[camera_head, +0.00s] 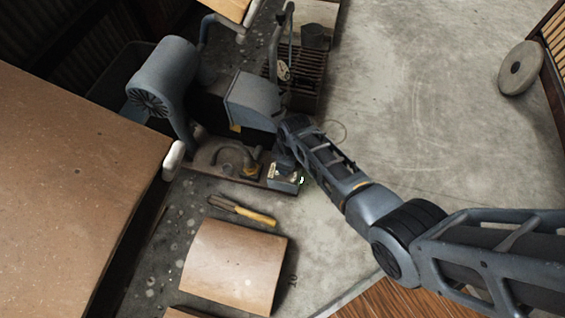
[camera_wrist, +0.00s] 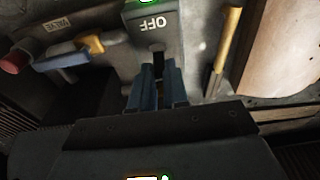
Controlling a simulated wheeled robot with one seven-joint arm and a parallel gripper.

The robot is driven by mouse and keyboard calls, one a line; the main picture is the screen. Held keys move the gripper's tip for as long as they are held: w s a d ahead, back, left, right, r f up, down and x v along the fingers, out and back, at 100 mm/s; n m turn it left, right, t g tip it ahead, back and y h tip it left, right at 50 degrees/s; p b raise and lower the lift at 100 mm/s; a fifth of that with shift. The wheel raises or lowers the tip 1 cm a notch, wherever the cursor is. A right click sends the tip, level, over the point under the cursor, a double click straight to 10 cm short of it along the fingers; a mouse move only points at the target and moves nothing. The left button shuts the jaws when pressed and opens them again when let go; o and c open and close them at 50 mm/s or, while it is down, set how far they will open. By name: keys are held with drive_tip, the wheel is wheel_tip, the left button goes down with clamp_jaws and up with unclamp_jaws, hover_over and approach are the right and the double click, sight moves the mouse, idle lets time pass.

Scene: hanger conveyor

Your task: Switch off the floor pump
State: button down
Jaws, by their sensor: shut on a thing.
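The floor pump (camera_head: 252,100) is a grey-blue motor unit on a dark base plate on the floor. Its switch box (camera_head: 284,180) sits at the near right end of the base, with a small green light lit beside it. In the wrist view the switch box (camera_wrist: 155,28) shows the word OFF above a dark slot. My gripper (camera_head: 287,158) reaches down over the switch box. In the wrist view its blue fingers (camera_wrist: 158,80) are closed around the dark switch lever below the OFF label. The lever is mostly hidden between the fingers.
A wooden-handled tool (camera_head: 242,210) and a curved brown sheet (camera_head: 235,265) lie on the near floor. Open floor (camera_head: 410,90) stretches right.

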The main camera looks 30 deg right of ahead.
drive_tip(key=shift+s+d+t+y, duration=0.4)
drive_tip(key=shift+t+y, duration=0.2)
drive_tip(key=shift+s+d+f+t+y+b, duration=0.25)
drive_tip(key=shift+t+y+b, duration=0.1)
drive_tip(key=shift+t+y, duration=0.15)
drive_tip(key=shift+s+d+f+t+y+b, duration=0.1)
drive_tip(key=shift+s+d+t+y+b, duration=0.1)
drive_tip(key=shift+t+y+b, duration=0.25)
drive_tip(key=shift+s+d+f+t+y+b, duration=0.15)
drive_tip(key=shift+s+d+t+y+b, duration=0.15)
drive_tip(key=shift+t+y+b, duration=0.7)
drive_tip(key=shift+s+d+t+y+b, duration=0.25)
drive_tip(key=shift+t+y+b, duration=0.2)
drive_tip(key=shift+b, duration=0.5)
drive_tip(key=c, duration=1.1)
unclamp_jaws()
